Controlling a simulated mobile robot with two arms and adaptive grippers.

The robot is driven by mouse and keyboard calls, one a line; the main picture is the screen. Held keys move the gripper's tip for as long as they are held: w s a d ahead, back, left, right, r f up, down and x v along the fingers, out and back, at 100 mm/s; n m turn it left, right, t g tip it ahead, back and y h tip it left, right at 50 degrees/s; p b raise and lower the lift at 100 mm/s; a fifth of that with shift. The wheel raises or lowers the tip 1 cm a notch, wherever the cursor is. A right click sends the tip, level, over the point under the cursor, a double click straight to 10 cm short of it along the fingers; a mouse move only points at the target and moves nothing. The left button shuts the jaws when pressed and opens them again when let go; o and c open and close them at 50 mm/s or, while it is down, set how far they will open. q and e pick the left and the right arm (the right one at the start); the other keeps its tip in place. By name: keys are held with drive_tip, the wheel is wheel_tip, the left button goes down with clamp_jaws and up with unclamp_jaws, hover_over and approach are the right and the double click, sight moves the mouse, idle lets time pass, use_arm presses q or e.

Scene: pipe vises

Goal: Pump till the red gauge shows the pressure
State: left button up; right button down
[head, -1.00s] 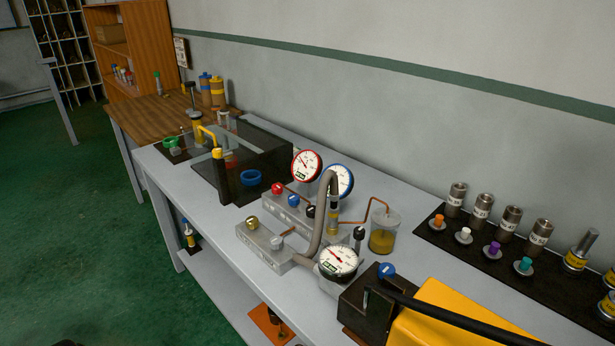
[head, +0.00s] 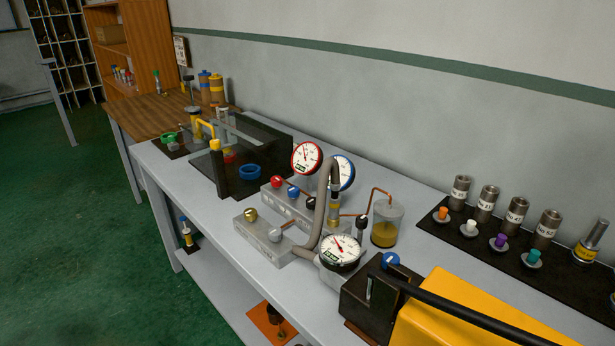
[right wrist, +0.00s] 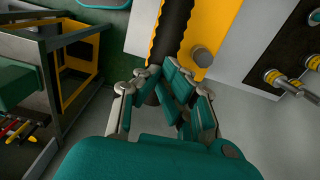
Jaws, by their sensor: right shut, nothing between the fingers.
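The red gauge (head: 306,158), a white dial with a red rim, stands upright behind the valve blocks in the head view. Its needle points up and to the left; its figures are too small to read. The yellow pump (head: 445,287) is at the front right, with a long black lever (head: 445,303) running along it. The lever also shows in the right wrist view (right wrist: 172,28), beside the yellow pump body (right wrist: 215,22). My right gripper (right wrist: 170,80) is shut and empty, its fingers overlapping the lever in the picture; I cannot tell whether they touch. My left gripper is out of view.
A blue-rimmed gauge (head: 344,172) and a black-rimmed gauge (head: 341,252) stand near the red one. A jar of amber liquid (head: 386,225) stands behind the pump. Metal cylinders (head: 487,198) and coloured plugs line a black mat at right.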

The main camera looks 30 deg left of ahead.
drive_tip(key=shift+f, duration=0.3)
drive_tip(key=shift+s+d+f+b, duration=0.1)
drive_tip(key=shift+d+f+b, duration=0.1)
drive_tip(key=shift+f+b, duration=0.5)
drive_tip(key=shift+d+f+b, duration=0.15)
drive_tip(key=shift+f+b, duration=0.45)
drive_tip(key=shift+f, duration=0.15)
drive_tip(key=shift+s+d+f+b, duration=0.1)
drive_tip(key=shift+d+f+b, duration=0.1)
drive_tip(key=shift+f+b, duration=0.5)
drive_tip(key=shift+f, duration=0.1)
drive_tip(key=f+b, duration=0.4)
drive_tip(key=shift+s+d+f, duration=0.1)
drive_tip(key=shift+d+f, duration=0.1)
drive_tip(key=shift+f, duration=0.15)
